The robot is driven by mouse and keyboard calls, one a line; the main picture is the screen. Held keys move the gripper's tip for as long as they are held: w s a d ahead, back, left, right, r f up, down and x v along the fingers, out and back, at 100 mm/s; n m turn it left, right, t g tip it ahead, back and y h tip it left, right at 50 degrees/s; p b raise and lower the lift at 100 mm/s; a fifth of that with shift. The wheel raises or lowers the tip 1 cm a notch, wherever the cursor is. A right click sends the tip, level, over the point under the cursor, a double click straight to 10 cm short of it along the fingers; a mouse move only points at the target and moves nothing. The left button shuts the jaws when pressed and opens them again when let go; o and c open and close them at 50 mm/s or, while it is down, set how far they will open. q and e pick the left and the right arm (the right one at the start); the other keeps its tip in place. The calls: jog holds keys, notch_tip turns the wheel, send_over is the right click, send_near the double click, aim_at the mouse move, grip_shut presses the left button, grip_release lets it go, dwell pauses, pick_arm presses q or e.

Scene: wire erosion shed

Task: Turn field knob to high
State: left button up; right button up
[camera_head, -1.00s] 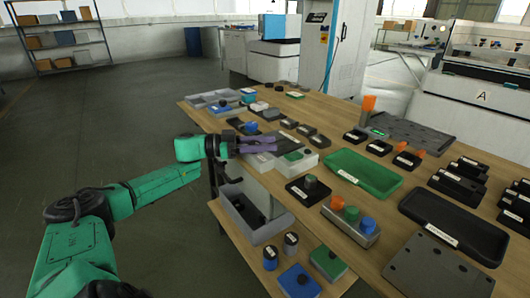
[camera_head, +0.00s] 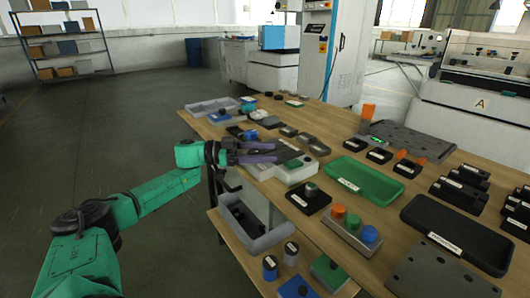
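My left gripper (camera_head: 274,152) reaches in from the left with two purple fingers over the table's near left edge. The fingers are apart with nothing between them. Just beyond and below them is a pale grey box (camera_head: 300,176) with a dark green top (camera_head: 297,164). To its right, a black plate (camera_head: 300,202) with a white label carries a grey-green round knob (camera_head: 311,189). A grey box (camera_head: 350,240) nearer me carries an orange, a green and a blue knob. The labels are too small to read, so I cannot tell which is the field knob. My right gripper is not in view.
The wooden table (camera_head: 412,195) is crowded. A green tray (camera_head: 365,182), a black tray (camera_head: 455,230) and several black blocks stand on the right. The floor at left is clear.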

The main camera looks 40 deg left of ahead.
pick_arm(q)
jog(key=v, duration=0.6)
jog(key=shift+s+a+p, duration=0.25)
jog(key=shift+p, duration=0.1)
jog(key=p+v, duration=0.1)
jog(key=v, duration=0.6)
jog(key=shift+s+a, duration=0.25)
jog(key=shift+a, duration=0.05)
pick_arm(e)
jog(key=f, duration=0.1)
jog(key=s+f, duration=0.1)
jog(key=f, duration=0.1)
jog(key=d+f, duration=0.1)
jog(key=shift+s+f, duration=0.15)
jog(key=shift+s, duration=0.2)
